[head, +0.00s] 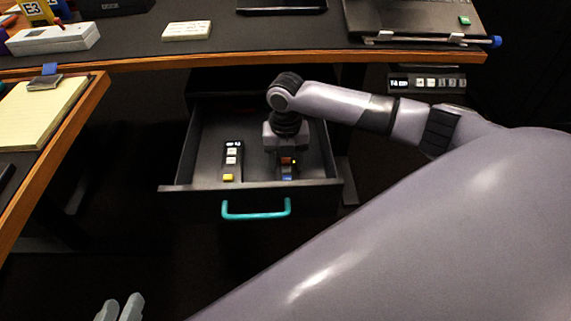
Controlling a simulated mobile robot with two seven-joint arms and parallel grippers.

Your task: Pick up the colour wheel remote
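Two dark devices lie in the open drawer (179,190). The left one is a slim dark remote (231,160) with a small lit label, pale keys and a yellow key at its near end. The right one (288,179) shows red and blue parts and is mostly hidden under my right gripper. I cannot tell which one is the colour wheel remote. My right gripper (287,163) points down into the drawer at the right device; its fingers are too hidden to tell whether they hold it. My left gripper (121,308) shows only its fingertips at the bottom left edge, away from the drawer.
The drawer has a teal handle (256,214) and raised walls around my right gripper. Above it is the desk's wooden edge (250,60). A side desk with a yellow notepad (38,112) stands at left. A dark panel with keys (427,83) is at right.

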